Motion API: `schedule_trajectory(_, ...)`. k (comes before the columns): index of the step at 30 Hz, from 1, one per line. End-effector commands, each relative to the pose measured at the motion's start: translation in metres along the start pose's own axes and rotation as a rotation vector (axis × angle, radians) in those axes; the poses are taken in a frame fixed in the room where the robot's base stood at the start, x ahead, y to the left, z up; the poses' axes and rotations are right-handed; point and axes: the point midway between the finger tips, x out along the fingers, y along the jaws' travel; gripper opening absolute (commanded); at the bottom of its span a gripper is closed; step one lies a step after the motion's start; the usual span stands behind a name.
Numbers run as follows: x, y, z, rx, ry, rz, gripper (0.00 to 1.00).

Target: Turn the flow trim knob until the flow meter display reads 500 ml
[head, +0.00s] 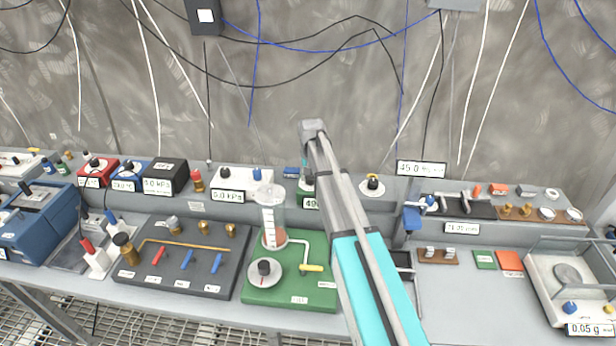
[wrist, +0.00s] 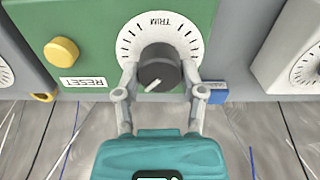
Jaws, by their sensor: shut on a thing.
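The flow trim knob (wrist: 158,70) is a dark round knob with a pale pointer line, on a white dial marked TRIM in the wrist view. The dial (wrist: 133,35) has tick marks around it and sits on a green panel (wrist: 75,18). My gripper (wrist: 160,82) is shut on the knob, one finger at each side. In the head view my arm hides the knob and most of its green box (head: 302,188). The flow meter display (head: 311,203) shows there only in part; its first digits look like 49, and my arm covers the rest.
A yellow button (wrist: 61,51) above a RESET label is beside the dial. A larger green board (head: 290,293) with a glass cylinder (head: 268,212) stands in front, left of my arm. A 45.0 display (head: 421,169) is to the right. Cables hang on the wall behind.

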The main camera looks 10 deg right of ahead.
Motion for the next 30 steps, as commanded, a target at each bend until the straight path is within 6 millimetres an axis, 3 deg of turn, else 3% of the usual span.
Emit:
schedule_trajectory(12,0.0002,-0.0007,0.0009,0.272,-0.002,-0.002,0.05)
schedule_trajectory(30,0.0002,-0.0016,0.0008,0.322,-0.003,-0.006,0.05)
